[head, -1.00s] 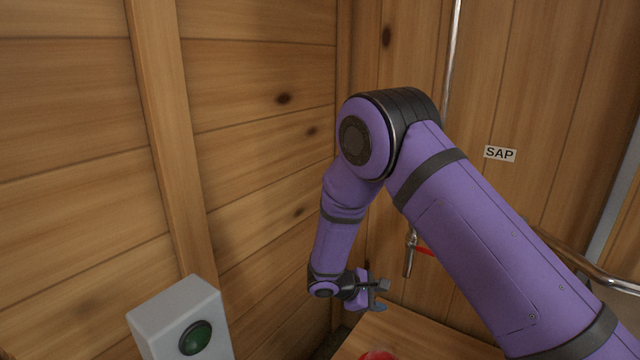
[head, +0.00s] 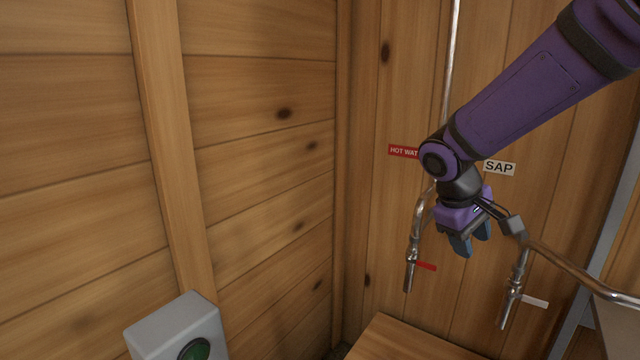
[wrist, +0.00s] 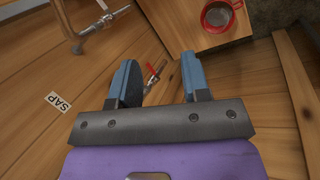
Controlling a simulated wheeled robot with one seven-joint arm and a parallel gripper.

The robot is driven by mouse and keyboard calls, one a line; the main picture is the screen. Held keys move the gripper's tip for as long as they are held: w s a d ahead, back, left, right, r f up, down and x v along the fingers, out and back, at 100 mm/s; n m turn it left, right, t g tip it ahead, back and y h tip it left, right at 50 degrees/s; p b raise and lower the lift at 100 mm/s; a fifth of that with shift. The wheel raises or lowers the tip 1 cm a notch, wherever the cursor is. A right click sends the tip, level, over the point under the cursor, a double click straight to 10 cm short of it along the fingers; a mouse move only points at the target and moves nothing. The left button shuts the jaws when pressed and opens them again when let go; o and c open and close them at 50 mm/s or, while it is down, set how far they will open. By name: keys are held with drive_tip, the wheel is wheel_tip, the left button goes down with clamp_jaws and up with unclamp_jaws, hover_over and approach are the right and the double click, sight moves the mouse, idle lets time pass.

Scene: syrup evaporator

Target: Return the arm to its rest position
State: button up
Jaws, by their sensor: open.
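My purple arm (head: 520,95) reaches in from the upper right in the head view. My gripper (head: 473,246) hangs in the air in front of the plank wall, fingers pointing down, near the two taps. In the wrist view its two blue-grey fingers (wrist: 158,82) stand apart with nothing between them; a red-handled tap shows beyond the gap.
Taps with a red handle (head: 426,266) and a white handle (head: 534,301) hang on pipes by the wall. A wooden surface (head: 400,341) lies below; a red cup (wrist: 219,17) stands on it. A grey box with a green button (head: 194,349) is at lower left.

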drive_tip(key=s+d+r+m+t+y, duration=0.1)
drive_tip(key=s+r, duration=0.4)
drive_tip(key=s, duration=0.5)
drive_tip(key=s+d+r+m+t+y, duration=0.2)
drive_tip(key=s+r+m+t+y, duration=0.1)
drive_tip(key=s, duration=0.7)
drive_tip(key=shift+s+r+m+t+y, duration=0.3)
drive_tip(key=shift+s+r+m+y, duration=0.1)
drive_tip(key=shift+r+m, duration=0.45)
drive_tip(key=shift+d, duration=0.2)
